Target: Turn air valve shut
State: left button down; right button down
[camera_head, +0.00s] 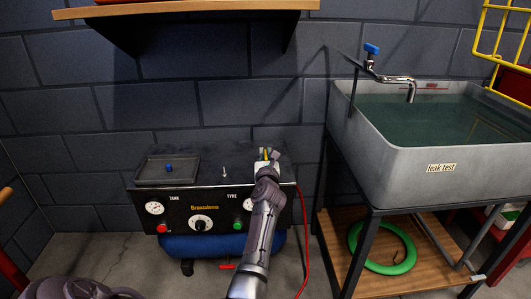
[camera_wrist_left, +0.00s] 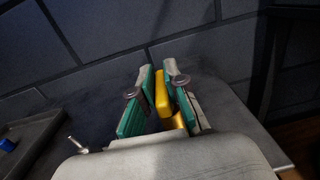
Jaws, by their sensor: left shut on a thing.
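The air valve shows as a yellow lever (camera_wrist_left: 162,94) with a brass-coloured body (camera_wrist_left: 176,122) below it, on top of the black compressor (camera_head: 180,203). My left gripper (camera_head: 266,156) is over the right part of the compressor's top. In the left wrist view its two green-padded fingers (camera_wrist_left: 161,88) stand on either side of the yellow lever and are shut on it. The lever stands upright between the pads. In the head view the gripper and wrist hide most of the valve. My right gripper is in neither view.
A tray with a blue knob (camera_head: 169,167) and a small metal toggle (camera_head: 224,172) are left of my gripper. A red hose (camera_head: 304,230) hangs at the compressor's right side. The grey leak test sink (camera_head: 420,178) stands to the right. A wooden shelf (camera_head: 190,9) overhangs above.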

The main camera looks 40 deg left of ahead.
pick_arm(q)
jog(key=shift+d+f, duration=0.1)
dwell(0.3)
jog(key=c, duration=1.2)
grip_release()
jog(key=v, duration=1.2)
